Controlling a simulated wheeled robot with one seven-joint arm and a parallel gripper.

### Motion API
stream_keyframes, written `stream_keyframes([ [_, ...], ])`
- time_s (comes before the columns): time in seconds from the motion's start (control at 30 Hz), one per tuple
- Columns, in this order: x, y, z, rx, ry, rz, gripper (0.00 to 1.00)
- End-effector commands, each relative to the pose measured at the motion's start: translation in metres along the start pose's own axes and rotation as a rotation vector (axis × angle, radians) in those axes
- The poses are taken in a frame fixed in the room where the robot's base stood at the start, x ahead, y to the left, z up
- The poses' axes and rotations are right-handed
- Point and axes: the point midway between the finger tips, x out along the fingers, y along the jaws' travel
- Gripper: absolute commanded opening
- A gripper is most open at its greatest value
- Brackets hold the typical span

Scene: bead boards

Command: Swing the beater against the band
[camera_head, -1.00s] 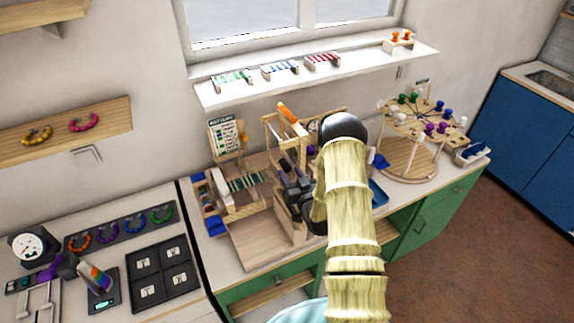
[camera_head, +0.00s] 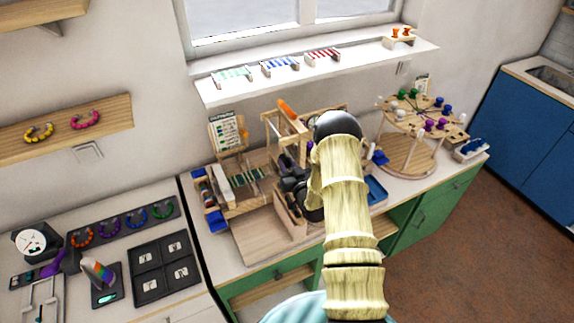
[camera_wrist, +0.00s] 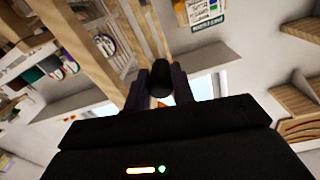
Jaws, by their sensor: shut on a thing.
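The band (camera_head: 250,177) is a short striped strip of green, white and dark lines on a wooden loom (camera_head: 262,225) in the head view. My gripper (camera_head: 284,172) is at the right end of the band, low by the loom's upright posts. In the wrist view my gripper (camera_wrist: 160,90) is shut on a dark, round-ended grip (camera_wrist: 157,72), which looks like the beater's handle. The rest of the beater is hard to make out, and my arm and gripper hide part of the loom. I cannot tell whether the beater touches the band.
A pattern card (camera_head: 226,132) stands behind the loom. A round wooden stand (camera_head: 408,155) with coloured pegs is to the right, with a blue tray (camera_head: 376,190) before it. A dark compartment tray (camera_head: 163,270) lies on the left counter. The windowsill shelf (camera_head: 350,62) holds striped bands.

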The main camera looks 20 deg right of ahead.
Motion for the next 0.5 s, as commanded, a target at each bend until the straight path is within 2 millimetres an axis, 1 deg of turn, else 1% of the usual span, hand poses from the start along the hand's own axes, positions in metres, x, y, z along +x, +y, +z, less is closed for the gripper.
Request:
stream_keyframes([
  [0.13,0.0,-0.003,0.003,0.051,-0.001,0.002,0.0],
  [0.27,0.0,-0.011,0.004,0.146,-0.004,0.003,0.0],
  [0.4,-0.001,-0.018,0.003,0.236,-0.008,0.004,0.0],
  [0.5,-0.001,-0.021,0.001,0.26,-0.01,0.002,0.0],
])
